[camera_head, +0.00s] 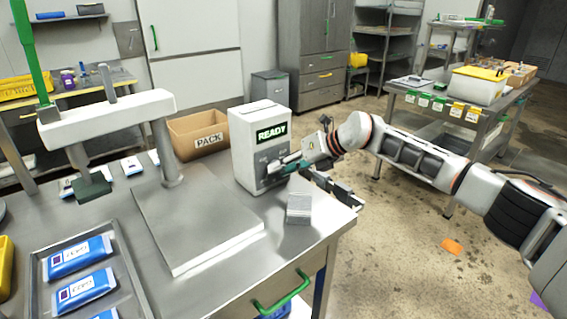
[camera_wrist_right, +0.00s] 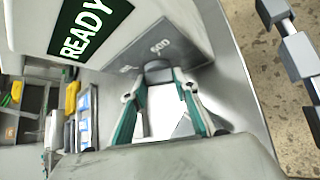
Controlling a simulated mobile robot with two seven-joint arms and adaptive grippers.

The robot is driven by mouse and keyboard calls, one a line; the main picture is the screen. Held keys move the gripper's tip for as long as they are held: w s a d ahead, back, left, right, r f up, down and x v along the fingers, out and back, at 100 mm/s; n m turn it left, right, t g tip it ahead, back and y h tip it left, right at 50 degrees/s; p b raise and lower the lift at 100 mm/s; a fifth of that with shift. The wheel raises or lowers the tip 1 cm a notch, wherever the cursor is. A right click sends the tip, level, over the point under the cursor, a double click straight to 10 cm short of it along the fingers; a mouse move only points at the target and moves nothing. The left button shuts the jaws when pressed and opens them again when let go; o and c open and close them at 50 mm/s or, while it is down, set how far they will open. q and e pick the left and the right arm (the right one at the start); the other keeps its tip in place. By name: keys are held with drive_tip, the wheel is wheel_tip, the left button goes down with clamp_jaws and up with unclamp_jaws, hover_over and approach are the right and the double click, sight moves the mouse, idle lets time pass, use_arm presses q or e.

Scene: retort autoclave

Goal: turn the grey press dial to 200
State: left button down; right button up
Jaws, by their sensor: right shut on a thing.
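The white control box (camera_head: 258,130) stands at the right end of the steel table, with a green READY display (camera_head: 272,132). In the right wrist view, the READY display (camera_wrist_right: 90,27) appears rotated. Below it is a grey panel (camera_wrist_right: 190,50) with a "600" mark and a second mark too blurred to read. The grey dial (camera_wrist_right: 158,70) sits on this panel. My right gripper (camera_wrist_right: 158,82) is shut on the dial, with a green-edged finger on either side. In the head view my right gripper (camera_head: 277,167) covers the dial. The dial's exact setting cannot be read. My left gripper is not in view.
A white press with a green lever (camera_head: 32,50) and flat steel base (camera_head: 195,225) stands left of the box. A PACK carton (camera_head: 198,136) is behind. A tray (camera_head: 130,275) holds blue packs. A small grey block (camera_head: 299,208) lies near the table's right edge.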

drive_tip(key=shift+r+h+p, duration=0.1)
drive_tip(key=shift+h+p, duration=0.2)
drive_tip(key=o, duration=1.1)
drive_tip(key=shift+d, duration=0.1)
drive_tip(key=v, duration=1.1)
drive_tip(key=shift+s+d+r, duration=0.15)
drive_tip(key=shift+s+d, duration=0.1)
drive_tip(key=shift+s, duration=0.05)
